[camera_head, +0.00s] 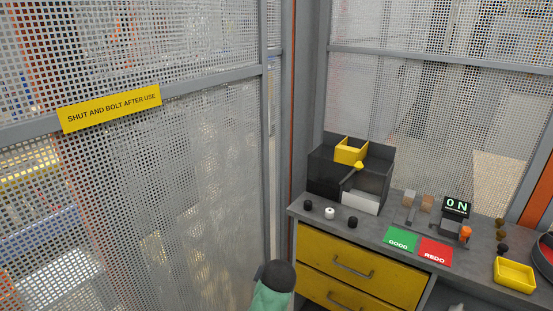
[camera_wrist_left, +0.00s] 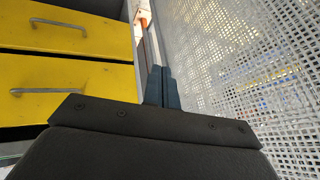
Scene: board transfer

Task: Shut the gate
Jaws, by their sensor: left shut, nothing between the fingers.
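The gate (camera_head: 185,170) is a grey-framed white mesh panel filling the left of the head view. It carries a yellow sign (camera_head: 110,108) reading "SHUT AND BOLT AFTER USE". Its upright edge (camera_head: 272,130) stands left of the grey corner post (camera_head: 309,90); I cannot tell how wide the gap between them is. No bolt is clearly visible. A green and dark part of my arm shows low by the gate's edge. In the left wrist view my left gripper (camera_wrist_left: 162,87) is shut and empty, its fingertips beside the mesh (camera_wrist_left: 240,75); contact is unclear.
Right of the post is a grey bench (camera_head: 375,240) with yellow drawers (camera_head: 350,265), which also show at left in the wrist view (camera_wrist_left: 65,80). On it are a dark divided bin (camera_head: 325,172), green and red pads, an "ON" display (camera_head: 456,206) and a yellow tray (camera_head: 514,275).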

